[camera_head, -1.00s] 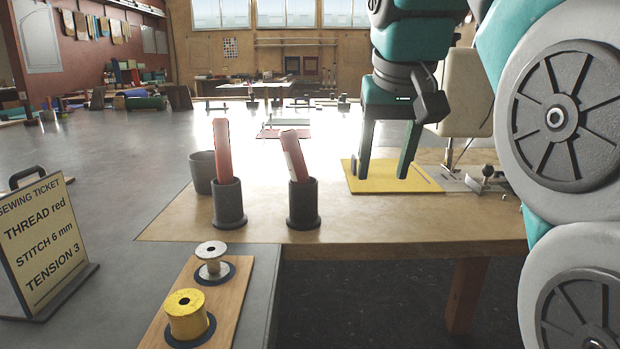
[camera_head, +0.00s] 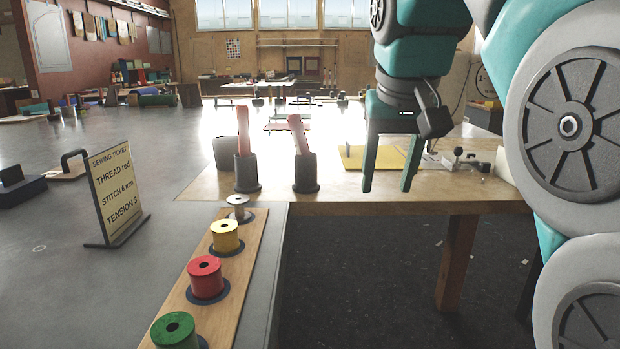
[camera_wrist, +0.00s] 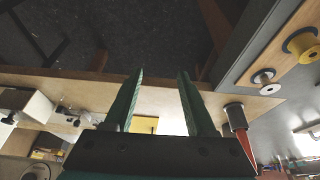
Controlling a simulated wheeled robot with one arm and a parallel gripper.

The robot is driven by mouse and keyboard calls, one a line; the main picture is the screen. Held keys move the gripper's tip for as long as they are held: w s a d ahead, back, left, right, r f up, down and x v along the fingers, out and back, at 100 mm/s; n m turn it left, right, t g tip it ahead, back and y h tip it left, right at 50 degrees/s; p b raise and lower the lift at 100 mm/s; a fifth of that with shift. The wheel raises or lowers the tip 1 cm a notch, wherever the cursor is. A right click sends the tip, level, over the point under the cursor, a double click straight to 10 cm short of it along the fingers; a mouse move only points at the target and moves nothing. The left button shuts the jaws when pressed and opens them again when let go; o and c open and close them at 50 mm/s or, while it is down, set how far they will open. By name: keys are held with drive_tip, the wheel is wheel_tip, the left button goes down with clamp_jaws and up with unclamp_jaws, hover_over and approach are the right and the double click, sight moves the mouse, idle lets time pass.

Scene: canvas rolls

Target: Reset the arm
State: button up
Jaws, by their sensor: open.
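My gripper (camera_head: 388,188) is open and empty. Its two fingers point down in the head view, with a gap between them and nothing held. It hangs in front of the yellow mat (camera_head: 345,160) on the wooden table (camera_head: 400,198). In the wrist view the two green fingers (camera_wrist: 160,75) stand apart, with dark floor beyond their tips. My teal and grey arm fills the right side of the head view.
A board (camera_head: 250,247) holds spools: white (camera_head: 239,208), yellow (camera_head: 226,236), red (camera_head: 206,277) and green (camera_head: 175,332). Two dark holders (camera_head: 247,173) (camera_head: 306,174) bear reddish rolls. A sewing ticket (camera_head: 115,194) stands left. A sewing machine part (camera_head: 455,158) is at right.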

drive_tip(key=s+d+f+g, duration=0.1)
drive_tip(key=s+f+g, duration=0.1)
drive_tip(key=s+f, duration=0.6)
drive_tip(key=s+d+f+g, duration=0.1)
drive_tip(key=s+f+g, duration=0.1)
drive_tip(key=s+f, duration=0.6)
drive_tip(key=s+d+f+g, duration=0.2)
drive_tip(key=s+f, duration=0.6)
drive_tip(key=f, duration=1.1)
drive_tip(key=shift+s, duration=0.25)
